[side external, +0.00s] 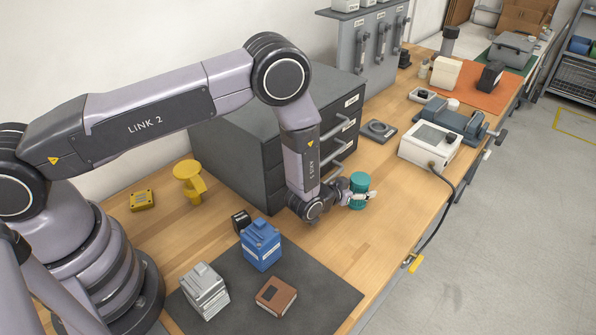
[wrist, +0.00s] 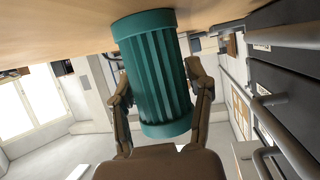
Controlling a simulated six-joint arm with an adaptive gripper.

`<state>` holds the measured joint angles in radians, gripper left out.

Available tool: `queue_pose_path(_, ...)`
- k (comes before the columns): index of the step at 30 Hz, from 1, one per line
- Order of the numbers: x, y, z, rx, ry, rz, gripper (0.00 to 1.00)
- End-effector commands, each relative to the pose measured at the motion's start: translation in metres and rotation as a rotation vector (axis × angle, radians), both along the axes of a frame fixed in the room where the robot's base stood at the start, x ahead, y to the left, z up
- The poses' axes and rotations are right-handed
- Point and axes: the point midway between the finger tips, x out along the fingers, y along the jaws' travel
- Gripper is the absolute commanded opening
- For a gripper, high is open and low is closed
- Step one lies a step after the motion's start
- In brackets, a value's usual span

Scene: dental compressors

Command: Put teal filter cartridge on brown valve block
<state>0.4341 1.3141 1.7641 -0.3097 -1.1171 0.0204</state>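The teal filter cartridge (side external: 359,182) stands upright at the wooden bench top, in front of the grey drawer cabinet. In the wrist view the ribbed teal cartridge (wrist: 153,75) is between the two fingers. My gripper (side external: 358,198) reaches it from the left, low over the bench. In the wrist view my gripper (wrist: 160,88) has a finger against each side of the cartridge and appears shut on it. I cannot tell whether its base touches the bench. The brown valve block (side external: 276,297) lies on the dark mat at the front, clear of my gripper, with a dark patch on top.
A blue block (side external: 261,245) and a grey ribbed block (side external: 204,291) stand on the dark mat (side external: 325,291) near the brown block. The drawer cabinet (side external: 237,134) rises behind my wrist. A white device (side external: 430,146) with a cable is to the right. The front bench strip is clear.

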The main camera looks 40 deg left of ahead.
Motion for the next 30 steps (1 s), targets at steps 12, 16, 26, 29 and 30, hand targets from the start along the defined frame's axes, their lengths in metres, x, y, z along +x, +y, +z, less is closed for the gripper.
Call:
queue_pose_path(12, 0.000, 0.000, 0.000, 0.000, 0.000, 0.000, 0.72)
queue_pose_path(16, -0.008, 0.001, 0.003, 0.001, 0.000, -0.001, 0.72)
queue_pose_path(26, -0.057, 0.007, 0.023, 0.002, 0.001, -0.002, 0.72)
queue_pose_path(29, -0.065, 0.009, 0.027, 0.001, 0.000, 0.000, 0.79)
queue_pose_path(30, -0.067, 0.009, 0.028, 0.001, 0.000, 0.000, 0.79)
